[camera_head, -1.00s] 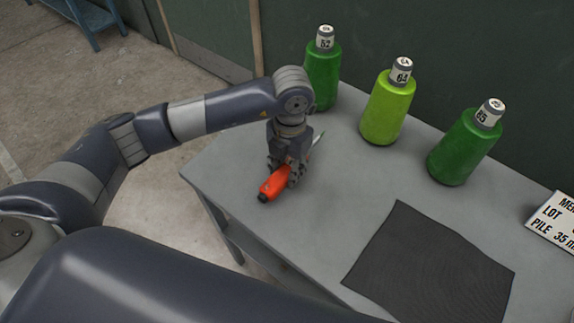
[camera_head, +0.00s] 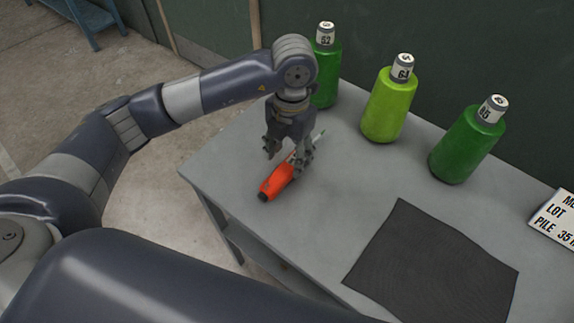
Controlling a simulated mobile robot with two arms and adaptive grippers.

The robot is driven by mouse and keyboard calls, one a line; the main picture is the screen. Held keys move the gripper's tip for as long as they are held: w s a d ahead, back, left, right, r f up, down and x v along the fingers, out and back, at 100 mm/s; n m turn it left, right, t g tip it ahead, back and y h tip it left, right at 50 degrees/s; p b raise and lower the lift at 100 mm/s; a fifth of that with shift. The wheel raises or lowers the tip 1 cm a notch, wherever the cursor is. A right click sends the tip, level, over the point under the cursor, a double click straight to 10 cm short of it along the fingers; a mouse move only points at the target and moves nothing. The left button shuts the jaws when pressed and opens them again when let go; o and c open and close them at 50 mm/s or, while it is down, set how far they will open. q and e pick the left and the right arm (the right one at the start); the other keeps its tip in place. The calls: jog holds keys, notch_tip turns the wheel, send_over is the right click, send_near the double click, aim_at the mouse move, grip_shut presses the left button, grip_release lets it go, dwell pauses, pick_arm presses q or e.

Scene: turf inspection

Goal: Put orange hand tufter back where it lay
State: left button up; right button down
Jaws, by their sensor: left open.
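The orange hand tufter (camera_head: 277,181) lies on the grey table near its left end. Its dark-tipped orange handle points to the lower left and its thin metal end points to the upper right. My left gripper (camera_head: 287,155) is open just above the tufter, its fingers pointing down. The fingers hide part of the tufter's middle. My right gripper is not in view.
A dark cloth square (camera_head: 435,262) lies at the front. A white sign (camera_head: 555,217) stands at the right edge.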

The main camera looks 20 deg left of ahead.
aim_at(289, 165)
pick_arm(q)
notch_tip(289, 165, up, 7)
jog(key=b, duration=0.1)
jog(key=shift+d+r, duration=0.15)
jog(key=shift+w, duration=0.15)
dwell(1.2)
